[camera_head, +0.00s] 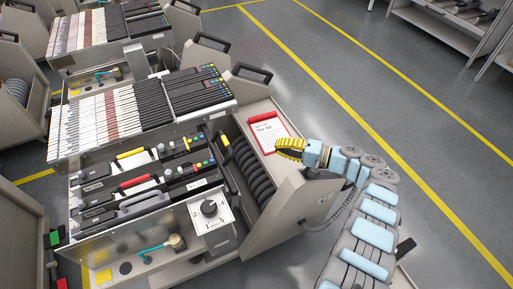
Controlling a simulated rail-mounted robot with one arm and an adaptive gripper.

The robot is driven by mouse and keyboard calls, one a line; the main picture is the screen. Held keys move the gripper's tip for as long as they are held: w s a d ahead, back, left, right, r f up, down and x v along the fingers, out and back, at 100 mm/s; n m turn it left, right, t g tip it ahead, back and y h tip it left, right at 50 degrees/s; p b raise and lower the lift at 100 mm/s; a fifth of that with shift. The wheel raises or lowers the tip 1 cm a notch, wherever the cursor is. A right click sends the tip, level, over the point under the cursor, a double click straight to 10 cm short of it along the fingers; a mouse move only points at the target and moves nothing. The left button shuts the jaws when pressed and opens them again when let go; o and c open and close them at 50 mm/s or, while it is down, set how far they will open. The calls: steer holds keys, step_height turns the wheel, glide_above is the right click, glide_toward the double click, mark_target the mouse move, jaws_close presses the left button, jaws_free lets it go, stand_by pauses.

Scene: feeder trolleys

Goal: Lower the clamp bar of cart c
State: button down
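The nearest feeder trolley (180,215) fills the middle of the view, with rows of white and black feeders on top. No letter c is legible on it, so I cannot tell whether it is cart c. A dark curved bar (229,168) stands at the right end of its feeder bay; I cannot tell whether this is the clamp bar. My gripper (289,148), with yellow ribbed fingers, is to the right of that bar, apart from it in the picture. It overlaps the lower edge of a red-framed clipboard (267,131). The gap between its fingers is not clear.
A dial box (210,210) is on the trolley's front right corner. A grey side housing (285,213) with black coils (252,172) stands beside it. Another feeder trolley (90,58) is behind at upper left.

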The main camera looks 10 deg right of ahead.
steer(key=s+a+r+p+x, duration=0.1)
steer(key=s+p+x, duration=0.1)
steer(key=x, duration=1)
steer(key=shift+a+f, duration=0.5)
steer(key=shift+s, duration=0.2)
steer(key=shift+r+p, duration=0.1)
steer(key=shift+p, duration=0.35)
